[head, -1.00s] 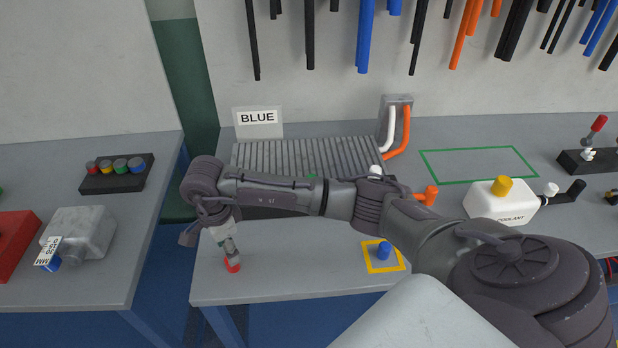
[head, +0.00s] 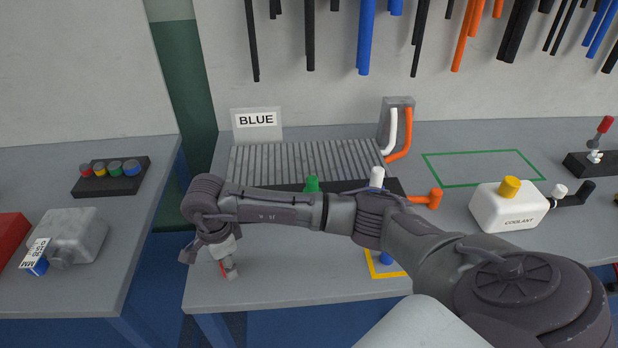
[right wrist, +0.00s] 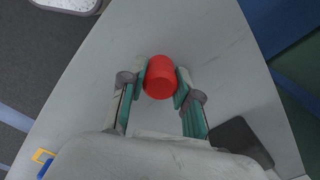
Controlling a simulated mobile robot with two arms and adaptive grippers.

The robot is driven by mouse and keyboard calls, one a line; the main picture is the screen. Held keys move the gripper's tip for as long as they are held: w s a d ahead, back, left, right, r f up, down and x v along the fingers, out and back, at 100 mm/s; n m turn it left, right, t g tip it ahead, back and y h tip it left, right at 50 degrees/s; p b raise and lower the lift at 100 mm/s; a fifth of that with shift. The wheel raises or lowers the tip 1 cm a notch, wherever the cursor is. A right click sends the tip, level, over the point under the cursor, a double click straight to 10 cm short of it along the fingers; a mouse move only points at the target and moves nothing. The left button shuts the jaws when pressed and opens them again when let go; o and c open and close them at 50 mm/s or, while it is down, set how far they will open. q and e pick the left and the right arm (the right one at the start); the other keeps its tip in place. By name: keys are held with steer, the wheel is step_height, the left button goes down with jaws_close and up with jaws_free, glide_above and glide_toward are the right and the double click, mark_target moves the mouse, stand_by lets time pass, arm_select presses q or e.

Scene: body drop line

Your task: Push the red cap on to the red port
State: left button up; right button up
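The red cap (right wrist: 160,77) sits between the two fingers of my right gripper (right wrist: 161,80) in the right wrist view, with both finger pads against its sides. I cannot tell if the cap touches the table. A ribbed grey block (head: 305,160) stands behind my right arm, with green and white caps at its front edge. I cannot make out a red port; my arm covers part of the block's front. My left gripper is not in view.
A blue cap (head: 386,259) stands in a yellow square, partly behind my arm. A BLUE sign (head: 257,121) stands behind the block. A coolant bottle (head: 507,207) and a green outlined area (head: 484,166) are at the right. A gap separates the left table (head: 120,220).

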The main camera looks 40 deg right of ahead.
steer(key=o, duration=0.5)
steer(key=shift+c, duration=0.2)
jaws_close()
steer(key=shift+r+p, duration=1.8)
steer(key=shift+r, duration=1.7)
